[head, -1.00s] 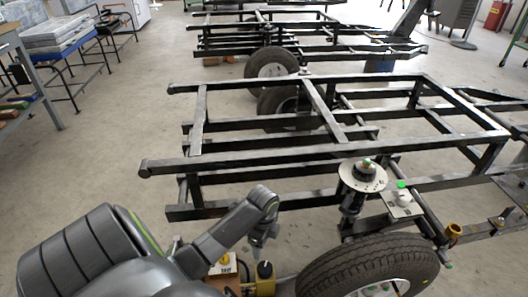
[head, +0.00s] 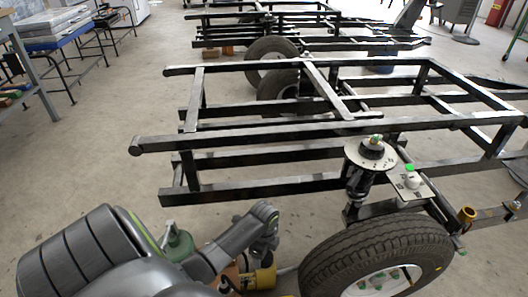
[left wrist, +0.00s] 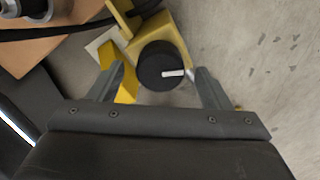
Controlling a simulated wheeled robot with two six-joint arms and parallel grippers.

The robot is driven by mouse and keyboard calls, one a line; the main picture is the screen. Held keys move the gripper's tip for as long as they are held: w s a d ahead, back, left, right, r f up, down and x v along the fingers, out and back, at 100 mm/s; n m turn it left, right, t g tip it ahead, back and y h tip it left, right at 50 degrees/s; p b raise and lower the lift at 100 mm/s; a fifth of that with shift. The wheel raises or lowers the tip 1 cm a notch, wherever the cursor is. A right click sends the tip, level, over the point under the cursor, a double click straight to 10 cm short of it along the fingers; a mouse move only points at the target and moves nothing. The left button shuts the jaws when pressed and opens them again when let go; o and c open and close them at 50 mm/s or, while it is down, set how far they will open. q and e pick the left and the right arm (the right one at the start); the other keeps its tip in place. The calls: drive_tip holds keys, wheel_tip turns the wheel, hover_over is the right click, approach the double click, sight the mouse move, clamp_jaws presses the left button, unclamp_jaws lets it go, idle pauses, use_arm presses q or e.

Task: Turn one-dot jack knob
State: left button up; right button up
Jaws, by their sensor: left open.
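A yellow jack (head: 264,281) stands on the floor left of the near wheel in the head view, partly hidden by my left arm. The left wrist view shows its round black knob (left wrist: 155,61) with one white mark; whether that mark is a dot I cannot tell. My left gripper (left wrist: 159,72) is open, with one finger on each side of the knob and no clear contact visible. In the head view the left gripper (head: 262,254) points down over the jack. My right gripper is not in view.
The near tyre (head: 335,262) is close to the right of the jack. A black trailer frame (head: 240,136) with a spring strut (head: 357,180) rises behind it. A green object (head: 178,245) stands behind my left arm. Bare floor (head: 90,150) lies left of the frame.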

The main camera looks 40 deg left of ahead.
use_arm(q)
drive_tip(key=shift+f+b, duration=0.5)
drive_tip(key=shift+f, duration=0.75)
drive_tip(key=shift+r, duration=0.1)
drive_tip(key=c, duration=1)
